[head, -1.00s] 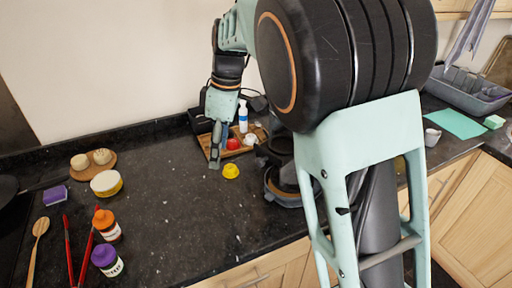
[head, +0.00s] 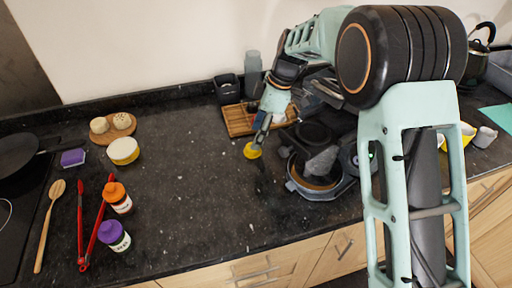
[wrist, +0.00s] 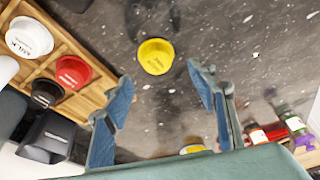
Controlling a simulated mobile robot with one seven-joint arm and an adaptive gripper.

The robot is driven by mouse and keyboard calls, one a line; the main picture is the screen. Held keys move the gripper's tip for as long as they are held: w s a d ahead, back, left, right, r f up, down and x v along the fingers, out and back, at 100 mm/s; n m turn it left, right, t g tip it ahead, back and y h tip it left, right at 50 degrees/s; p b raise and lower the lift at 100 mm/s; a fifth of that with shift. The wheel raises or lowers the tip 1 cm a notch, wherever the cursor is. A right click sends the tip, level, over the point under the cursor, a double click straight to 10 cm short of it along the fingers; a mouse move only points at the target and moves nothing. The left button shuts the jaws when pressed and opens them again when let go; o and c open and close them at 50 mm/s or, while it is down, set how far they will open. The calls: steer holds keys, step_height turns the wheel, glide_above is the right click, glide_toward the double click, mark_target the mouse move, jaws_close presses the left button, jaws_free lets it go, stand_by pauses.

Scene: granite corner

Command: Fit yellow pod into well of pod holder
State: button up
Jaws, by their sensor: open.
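The yellow pod (head: 252,152) sits on the dark counter in front of the wooden tray. It shows whole in the wrist view (wrist: 155,56), apart from the other pods. My gripper (head: 258,142) is just above the pod in the head view. In the wrist view my gripper (wrist: 161,78) has its two blue fingers spread and empty, with the pod beyond their tips, between their lines. A dark coffee machine (head: 318,138) stands right of the pod, partly hidden by my arm.
The wooden tray (wrist: 88,43) holds a white pod (wrist: 30,38), a red pod (wrist: 72,72) and a black pod (wrist: 46,93). The middle counter is clear.

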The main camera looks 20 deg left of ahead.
steer(key=x, duration=0.3)
steer(key=p+x, duration=0.1)
steer(key=x, duration=0.1)
steer(key=shift+w+d, duration=0.1)
steer(key=shift+w, duration=0.15)
steer(key=shift+c, duration=0.6)
steer(key=c, duration=0.9)
steer(key=shift+o, duration=0.2)
